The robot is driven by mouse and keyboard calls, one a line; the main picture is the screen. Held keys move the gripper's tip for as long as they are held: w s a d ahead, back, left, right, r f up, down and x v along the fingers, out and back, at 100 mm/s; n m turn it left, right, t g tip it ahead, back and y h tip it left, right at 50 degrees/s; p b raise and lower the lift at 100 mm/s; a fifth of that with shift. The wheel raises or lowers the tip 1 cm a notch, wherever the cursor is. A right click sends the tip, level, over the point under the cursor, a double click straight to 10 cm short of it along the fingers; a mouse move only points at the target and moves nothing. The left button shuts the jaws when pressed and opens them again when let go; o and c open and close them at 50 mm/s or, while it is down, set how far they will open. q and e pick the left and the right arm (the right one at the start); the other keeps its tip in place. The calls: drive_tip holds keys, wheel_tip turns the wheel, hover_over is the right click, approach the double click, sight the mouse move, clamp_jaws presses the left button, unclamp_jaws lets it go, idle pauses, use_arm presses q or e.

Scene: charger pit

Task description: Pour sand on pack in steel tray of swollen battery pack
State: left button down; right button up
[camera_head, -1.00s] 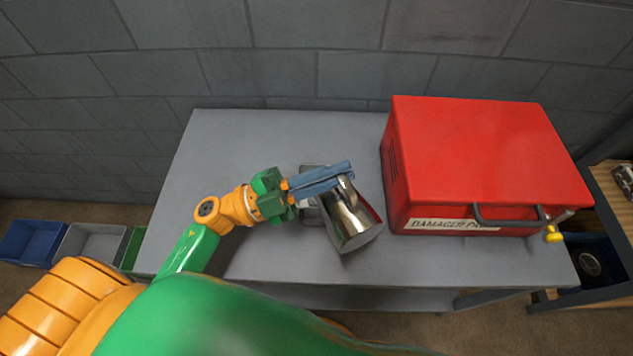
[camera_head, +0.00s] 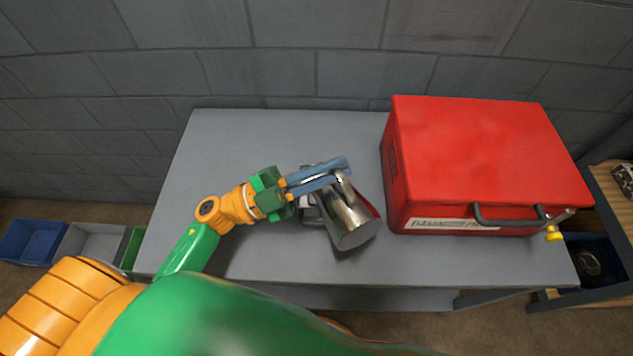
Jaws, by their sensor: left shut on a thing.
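My left gripper (camera_head: 335,174) is shut on a shiny metal jug (camera_head: 351,222) over the middle of the grey table. The jug is tilted, its round flat base toward the front right and its handle between the blue fingers. Its mouth is turned away from me and cannot be seen. A small metal piece (camera_head: 309,206), perhaps part of the steel tray, shows behind the fingers and the jug; they hide most of it. I cannot make out the battery pack or any sand. My right gripper is not in view.
A closed red box (camera_head: 485,165) with a dark front handle and a white label stands on the table's right side, close to the jug. The grey table (camera_head: 235,150) is clear at the back left. Blue (camera_head: 32,242) and grey (camera_head: 92,243) bins sit on the floor at left.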

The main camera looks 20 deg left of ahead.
use_arm(q)
drive_tip(key=shift+w+a+n, duration=0.15)
drive_tip(key=shift+n, duration=0.25)
drive_tip(key=shift+w+a+r+n+t+y+p, duration=0.2)
drive_tip(key=shift+w+a+n+t+p, duration=0.25)
drive_tip(key=shift+n, duration=0.45)
drive_tip(key=shift+w+a+r+n+t+y+p, duration=0.2)
drive_tip(key=shift+w+a+n+t, duration=0.3)
drive_tip(key=shift+n, duration=0.4)
idle(2.4)
